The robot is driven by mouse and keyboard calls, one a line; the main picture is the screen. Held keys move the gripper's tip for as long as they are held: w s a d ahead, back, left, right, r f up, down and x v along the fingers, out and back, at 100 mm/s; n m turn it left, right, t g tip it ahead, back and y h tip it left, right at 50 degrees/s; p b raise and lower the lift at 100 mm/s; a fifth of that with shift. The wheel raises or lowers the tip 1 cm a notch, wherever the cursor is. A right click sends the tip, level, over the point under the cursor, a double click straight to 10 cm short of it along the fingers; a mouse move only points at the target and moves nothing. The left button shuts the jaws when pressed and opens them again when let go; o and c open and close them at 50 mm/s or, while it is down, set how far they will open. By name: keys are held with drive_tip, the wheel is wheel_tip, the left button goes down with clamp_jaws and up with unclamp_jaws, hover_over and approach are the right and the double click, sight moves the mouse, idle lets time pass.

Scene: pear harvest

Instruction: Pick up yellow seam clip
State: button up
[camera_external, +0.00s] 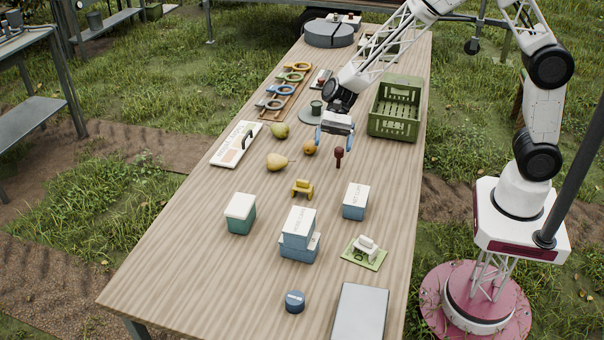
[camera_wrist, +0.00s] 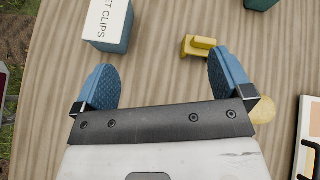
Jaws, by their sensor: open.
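The yellow seam clip (camera_external: 302,188) lies on the wooden table (camera_external: 180,230) in the external view, between the pears and the lidded boxes. It also shows near the top of the wrist view (camera_wrist: 198,46), just beyond the tip of the right finger, apart from it. My gripper (camera_external: 334,142) hangs above the table, behind and a little right of the clip in the external view. In the wrist view my gripper (camera_wrist: 163,78) has its two blue fingers wide apart, with only bare table between them.
A blue box (camera_external: 355,202) with a white lid, a green box (camera_external: 240,213) and stacked blue boxes (camera_external: 299,234) stand around the clip's near side. A yellow pear (camera_external: 277,162), an orange fruit (camera_external: 309,149) and a dark red object (camera_external: 339,157) lie near my gripper. A green crate (camera_external: 396,106) stands right.

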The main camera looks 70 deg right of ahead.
sight(303, 186)
drive_tip(key=w+f+m, duration=0.1)
drive_tip(key=w+f, duration=0.1)
drive_tip(key=f, duration=0.1)
drive_tip(key=w+a+f+m+y, duration=0.1)
drive_tip(key=w+f, duration=0.2)
drive_tip(key=w+a+f+m+t+y, duration=0.1)
drive_tip(key=w+f+m, duration=0.1)
drive_tip(key=f, duration=0.1)
drive_tip(key=shift+w+a+f, duration=0.15)
drive_tip(key=shift+a+f, duration=0.1)
drive_tip(key=shift+f, duration=0.1)
drive_tip(key=shift+x, duration=1.3)
drive_tip(key=shift+x, duration=2.6)
drive_tip(key=shift+r, duration=0.15)
drive_tip(key=c, duration=1)
